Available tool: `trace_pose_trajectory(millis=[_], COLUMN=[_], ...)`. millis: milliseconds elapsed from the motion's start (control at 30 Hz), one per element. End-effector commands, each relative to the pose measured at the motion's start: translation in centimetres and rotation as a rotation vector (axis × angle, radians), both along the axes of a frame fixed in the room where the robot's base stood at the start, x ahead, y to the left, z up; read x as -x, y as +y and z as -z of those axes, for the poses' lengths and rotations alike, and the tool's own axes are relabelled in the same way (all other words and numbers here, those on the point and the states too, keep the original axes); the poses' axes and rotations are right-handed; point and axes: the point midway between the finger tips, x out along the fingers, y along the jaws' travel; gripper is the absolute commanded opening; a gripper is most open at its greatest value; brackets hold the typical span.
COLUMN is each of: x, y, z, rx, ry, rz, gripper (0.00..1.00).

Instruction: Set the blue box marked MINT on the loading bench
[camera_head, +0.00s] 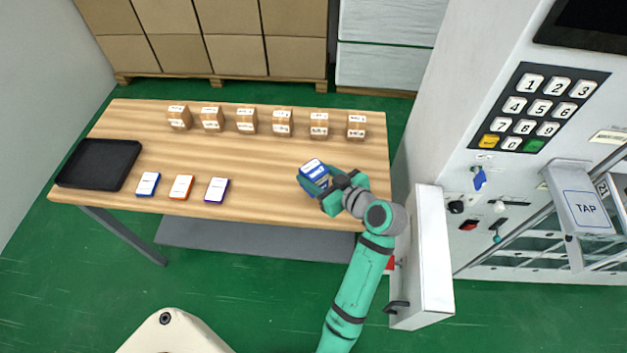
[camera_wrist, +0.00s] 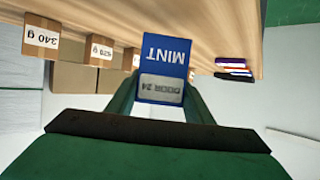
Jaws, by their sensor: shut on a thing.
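The blue box marked MINT (camera_wrist: 165,60) is between the fingers of my gripper (camera_wrist: 160,103) in the wrist view, with a grey label reading DOOR 24. In the head view the blue box (camera_head: 314,171) is at the right part of the wooden bench (camera_head: 260,160), tilted in my gripper (camera_head: 330,184). My gripper is shut on it. I cannot tell whether the box touches the bench top or is held just above it.
Several brown weight boxes (camera_head: 281,122) stand in a row along the bench's back. Three flat cards (camera_head: 181,187) and a black tray (camera_head: 98,163) lie at the left. The vending machine's open white door (camera_head: 425,255) is right of my arm. The bench's middle is clear.

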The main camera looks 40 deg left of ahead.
Motion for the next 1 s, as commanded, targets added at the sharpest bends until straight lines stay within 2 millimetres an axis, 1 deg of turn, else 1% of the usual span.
trace_pose_trajectory(millis=[67,200,300,667,700,767,1000], x=[0.1,-0.1,-0.1,0.0,0.0,0.0,0.0], y=[0.5,0.3,0.3,0.5,0.5,0.5,0.5], z=[0.7,2.8,3.7,4.0,4.0,4.0,4.0], rx=[0.000,0.001,0.001,0.000,0.000,0.000,0.000], ry=[0.002,0.004,0.001,0.001,0.001,0.000,0.000], rz=[0.000,0.004,0.005,0.000,0.000,0.000,0.000], gripper=[0.21,0.21,0.21,0.21,0.51,0.65,0.65])
